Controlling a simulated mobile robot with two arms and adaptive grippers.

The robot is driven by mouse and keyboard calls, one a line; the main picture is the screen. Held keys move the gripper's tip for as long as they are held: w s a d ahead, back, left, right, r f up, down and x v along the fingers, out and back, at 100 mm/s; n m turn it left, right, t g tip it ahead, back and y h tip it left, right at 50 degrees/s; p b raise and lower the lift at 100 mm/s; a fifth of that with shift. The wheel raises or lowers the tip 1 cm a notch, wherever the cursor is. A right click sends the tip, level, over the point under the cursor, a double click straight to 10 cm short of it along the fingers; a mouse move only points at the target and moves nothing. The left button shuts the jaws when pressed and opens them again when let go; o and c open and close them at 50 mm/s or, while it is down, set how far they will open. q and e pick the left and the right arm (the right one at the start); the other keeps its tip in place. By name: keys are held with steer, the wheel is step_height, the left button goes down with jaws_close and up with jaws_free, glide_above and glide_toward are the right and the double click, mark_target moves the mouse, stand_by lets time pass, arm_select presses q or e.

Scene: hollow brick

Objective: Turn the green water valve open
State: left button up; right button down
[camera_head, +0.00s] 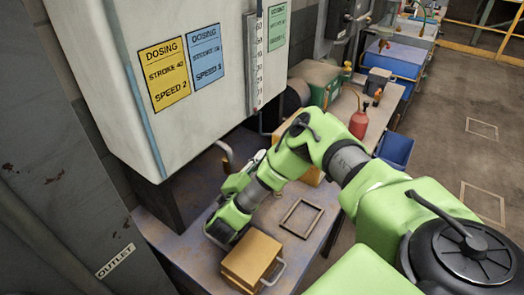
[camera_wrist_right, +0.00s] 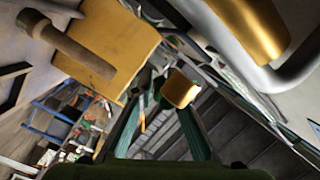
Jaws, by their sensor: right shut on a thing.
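My right arm reaches from the right over the bench in the head view, and its wrist bends down beside the white cabinet. My right gripper (camera_wrist_right: 162,96) shows in the wrist view, its two dark green fingers closing in on a small brass-coloured part (camera_wrist_right: 180,88). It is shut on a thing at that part. I cannot tell whether this part belongs to the green valve, and no valve handle shows clearly. In the head view, a curved pipe with a brass-coloured end (camera_head: 225,150) comes out beneath the cabinet, close to my wrist. My left gripper is not in view.
A white cabinet (camera_head: 190,120) with dosing labels overhangs the bench (camera_head: 180,250). A tan box (camera_head: 250,258) with a grey handle stands near my wrist. A flat frame (camera_head: 301,218) lies beside it. A red bottle (camera_head: 359,122) and blue bin (camera_head: 397,148) are farther back.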

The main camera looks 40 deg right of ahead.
steer(key=p, duration=0.2)
steer(key=r+t+h+p, duration=0.1)
steer(key=shift+a+r+p, duration=0.15)
steer(key=shift+r+p, duration=0.1)
steer(key=shift+p, duration=0.1)
steer(key=shift+a+r+n+t+h+p, duration=0.15)
steer(key=shift+r+n+t+h+p, duration=0.3)
steer(key=shift+h+p, duration=0.5)
steer(key=shift+f, duration=0.1)
steer(key=c, duration=2.2)
jaws_free()
steer(key=shift+s, duration=0.1)
steer(key=shift+o, duration=0.2)
steer(key=shift+a, duration=0.1)
